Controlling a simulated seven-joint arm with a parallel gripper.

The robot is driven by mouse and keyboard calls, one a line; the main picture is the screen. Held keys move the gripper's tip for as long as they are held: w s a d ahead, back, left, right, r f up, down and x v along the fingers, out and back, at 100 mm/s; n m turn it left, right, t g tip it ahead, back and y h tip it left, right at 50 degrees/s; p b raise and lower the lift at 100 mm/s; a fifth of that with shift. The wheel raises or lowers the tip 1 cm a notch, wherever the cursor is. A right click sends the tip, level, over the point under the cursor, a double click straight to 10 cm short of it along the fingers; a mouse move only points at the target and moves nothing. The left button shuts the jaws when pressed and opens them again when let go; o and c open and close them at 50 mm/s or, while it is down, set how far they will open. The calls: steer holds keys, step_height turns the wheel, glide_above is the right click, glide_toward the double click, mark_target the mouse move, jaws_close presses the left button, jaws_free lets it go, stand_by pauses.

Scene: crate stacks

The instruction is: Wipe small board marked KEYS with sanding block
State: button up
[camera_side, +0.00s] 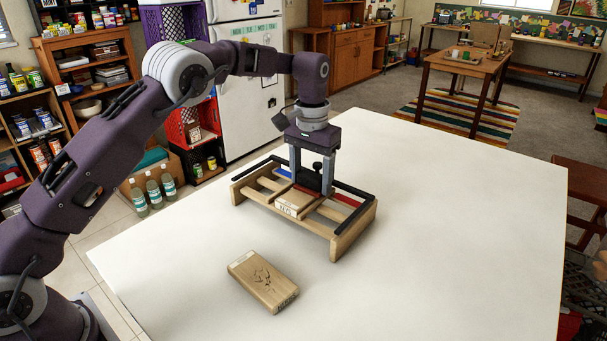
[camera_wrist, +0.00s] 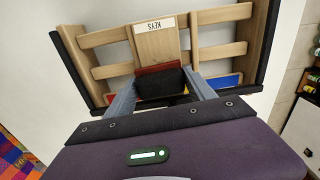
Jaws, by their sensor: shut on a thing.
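My gripper (camera_side: 311,187) is shut on the sanding block (camera_wrist: 162,87), a dark block with a reddish-brown edge, held between the two grey fingers. In the side view its black knob shows between the fingers. The small board marked KEYS (camera_wrist: 160,44) is light wood with a white label; it also shows in the side view (camera_side: 294,202), lying in a slatted wooden rack (camera_side: 349,231). The block is at the board's end away from the label and overlaps it in the wrist view. I cannot tell whether they touch. The fingers hide part of the block.
A second wooden board (camera_side: 262,279) with a dark drawing and an end label lies on the white table (camera_side: 430,220) in front of the rack. The rack has dark rails and coloured patches on its slats. The table's right side is clear.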

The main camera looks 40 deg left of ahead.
mark_target(298, 172)
steer(key=shift+a, duration=1.8)
step_height(298, 172, up, 8)
steer(key=shift+s+r, duration=0.1)
